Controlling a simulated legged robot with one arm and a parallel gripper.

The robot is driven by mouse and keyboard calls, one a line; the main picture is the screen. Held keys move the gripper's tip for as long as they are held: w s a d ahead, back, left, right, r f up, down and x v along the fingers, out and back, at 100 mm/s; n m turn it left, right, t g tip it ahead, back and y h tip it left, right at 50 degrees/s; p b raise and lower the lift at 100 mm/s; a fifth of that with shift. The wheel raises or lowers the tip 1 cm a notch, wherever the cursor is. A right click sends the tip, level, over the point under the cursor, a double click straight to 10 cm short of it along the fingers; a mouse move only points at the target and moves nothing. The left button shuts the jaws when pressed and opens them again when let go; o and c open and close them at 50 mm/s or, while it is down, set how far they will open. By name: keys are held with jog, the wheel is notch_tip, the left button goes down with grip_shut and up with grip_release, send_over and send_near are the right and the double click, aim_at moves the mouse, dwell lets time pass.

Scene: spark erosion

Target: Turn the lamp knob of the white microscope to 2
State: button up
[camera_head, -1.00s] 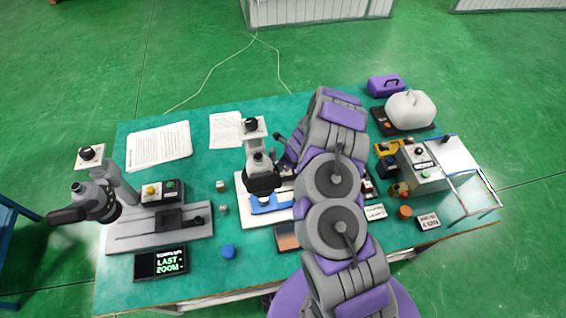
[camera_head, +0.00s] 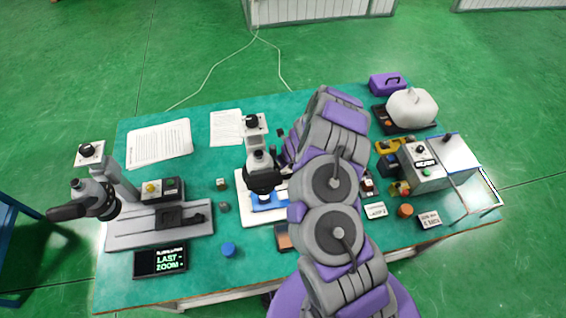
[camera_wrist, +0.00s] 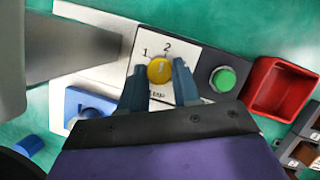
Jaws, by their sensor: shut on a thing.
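The white microscope (camera_head: 256,160) stands at the middle of the table, with its white base (camera_head: 240,205) partly hidden behind my arm. In the wrist view, its yellow lamp knob (camera_wrist: 160,70) sits on a white plate marked 1, 2 and a partly covered lamp label. The 1 is at the knob's upper left and the 2 above it. My gripper (camera_wrist: 160,84) has one finger on each side of the knob and is shut on it. I cannot clearly read where the knob points. In the head view, my arm hides the knob.
A green button (camera_wrist: 223,79) and a red tray (camera_wrist: 280,88) lie right of the knob; a blue piece (camera_wrist: 90,106) lies left. A grey microscope (camera_head: 120,190) stands at the table's left. A grey control box (camera_head: 424,168) stands at the right.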

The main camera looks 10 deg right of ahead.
jog(key=shift+w+r, duration=0.15)
jog(key=shift+w, duration=0.05)
jog(key=o, duration=1.1)
jog(key=shift+c, duration=0.2)
jog(key=shift+s, duration=0.1)
jog(key=p+v, duration=0.3)
jog(key=v, duration=1.4)
jog(key=shift+s, duration=0.1)
